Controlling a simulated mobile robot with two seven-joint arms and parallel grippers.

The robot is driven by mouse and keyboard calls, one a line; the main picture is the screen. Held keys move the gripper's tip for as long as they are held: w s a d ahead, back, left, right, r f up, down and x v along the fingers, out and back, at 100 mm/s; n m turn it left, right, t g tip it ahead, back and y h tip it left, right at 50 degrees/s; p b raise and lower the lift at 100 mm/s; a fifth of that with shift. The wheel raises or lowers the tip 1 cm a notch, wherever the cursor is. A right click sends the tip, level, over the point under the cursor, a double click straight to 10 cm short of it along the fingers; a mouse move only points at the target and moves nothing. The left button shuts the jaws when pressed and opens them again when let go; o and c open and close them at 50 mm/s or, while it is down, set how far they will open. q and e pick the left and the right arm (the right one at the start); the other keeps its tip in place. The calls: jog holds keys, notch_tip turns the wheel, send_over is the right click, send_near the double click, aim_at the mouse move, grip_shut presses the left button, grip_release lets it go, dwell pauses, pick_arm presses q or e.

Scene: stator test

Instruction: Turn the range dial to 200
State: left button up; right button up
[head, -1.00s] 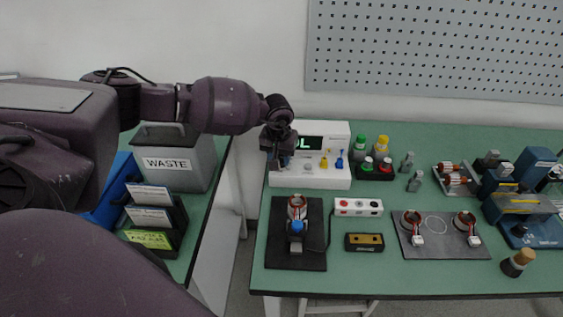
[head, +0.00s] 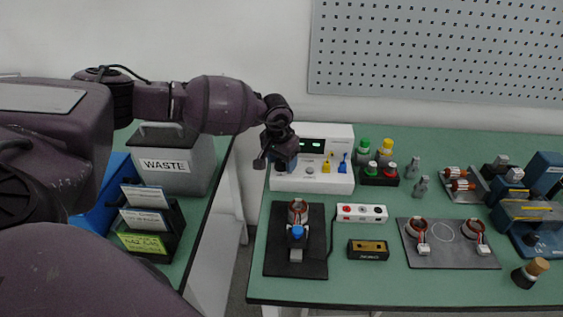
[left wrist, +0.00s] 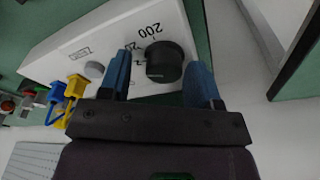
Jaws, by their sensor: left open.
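The tester is a white box (head: 312,182) at the back left of the right-hand table, with a dark display lit in green (head: 312,146). In the left wrist view its black round range dial (left wrist: 164,62) faces the camera, with "200" (left wrist: 148,31) and smaller range marks printed beside it. I cannot tell for sure which mark the dial points at. My left gripper (left wrist: 160,66) is open, its blue fingers on either side of the dial; contact cannot be made out. In the head view the left gripper (head: 276,160) hides the dial. My right gripper is not in view.
Yellow plug (head: 326,167) and blue plug (head: 343,164) stand in the tester's front, beside a grey knob (head: 310,169). A black fixture (head: 283,260) with a stator sits in front. Bottles (head: 384,150) stand to the right. A gap separates the waste bin's (head: 190,170) table.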

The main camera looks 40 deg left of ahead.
aim_at(281, 161)
pick_arm(q)
jog(key=shift+a+r+p, duration=0.1)
jog(key=shift+r+p, duration=1)
jog(key=shift+r, duration=2)
jog(key=shift+s, duration=0.1)
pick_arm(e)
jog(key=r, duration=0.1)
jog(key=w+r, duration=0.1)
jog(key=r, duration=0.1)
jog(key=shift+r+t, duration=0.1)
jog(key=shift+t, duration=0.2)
pick_arm(q)
jog(key=shift+f, duration=0.1)
